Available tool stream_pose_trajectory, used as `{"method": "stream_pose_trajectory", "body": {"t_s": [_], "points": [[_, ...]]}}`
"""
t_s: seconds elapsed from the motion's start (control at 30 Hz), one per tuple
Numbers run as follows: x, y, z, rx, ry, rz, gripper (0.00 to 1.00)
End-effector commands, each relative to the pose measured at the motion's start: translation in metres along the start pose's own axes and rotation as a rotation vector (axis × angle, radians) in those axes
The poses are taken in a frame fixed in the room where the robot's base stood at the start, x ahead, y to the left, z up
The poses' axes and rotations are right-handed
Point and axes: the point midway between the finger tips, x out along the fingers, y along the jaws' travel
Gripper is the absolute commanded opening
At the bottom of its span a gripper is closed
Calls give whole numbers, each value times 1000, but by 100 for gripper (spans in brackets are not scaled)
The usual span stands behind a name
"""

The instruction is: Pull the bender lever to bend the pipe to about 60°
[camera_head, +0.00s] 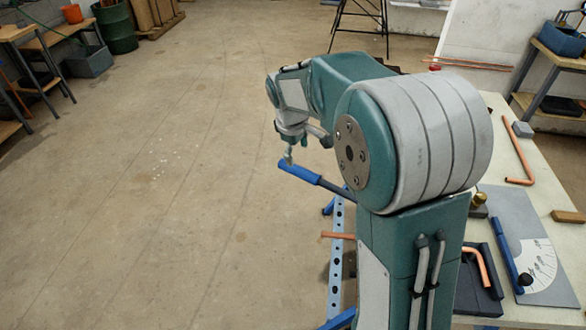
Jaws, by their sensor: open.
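The bender lever's blue grip (298,172) juts out past the left edge of the bench, and its dark rod runs back behind my arm. My gripper (289,157) is small in view, open, and pointing down at the outer end of the blue grip. I cannot tell if it touches the grip or if the grip lies between the fingers. A straight copper pipe end (338,235) sticks out left below the lever. My arm hides the bender's body and most of the pipe.
The bench (497,116) on the right carries a protractor plate (540,266) with a blue-handled arm, a short bent copper piece (477,263) on a black block, a bent copper pipe (520,160) and a wooden block (568,216). The floor to the left is clear.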

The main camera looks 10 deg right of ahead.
Motion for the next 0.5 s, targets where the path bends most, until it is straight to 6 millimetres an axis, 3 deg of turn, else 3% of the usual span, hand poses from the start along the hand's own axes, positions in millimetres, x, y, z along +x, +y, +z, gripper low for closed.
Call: {"method": "stream_pose_trajectory", "body": {"t_s": [0.3, 0.5], "points": [[58, -5, -4, -1, -7, 1, 76], [76, -4, -3, -1, -4, 3, 76]]}}
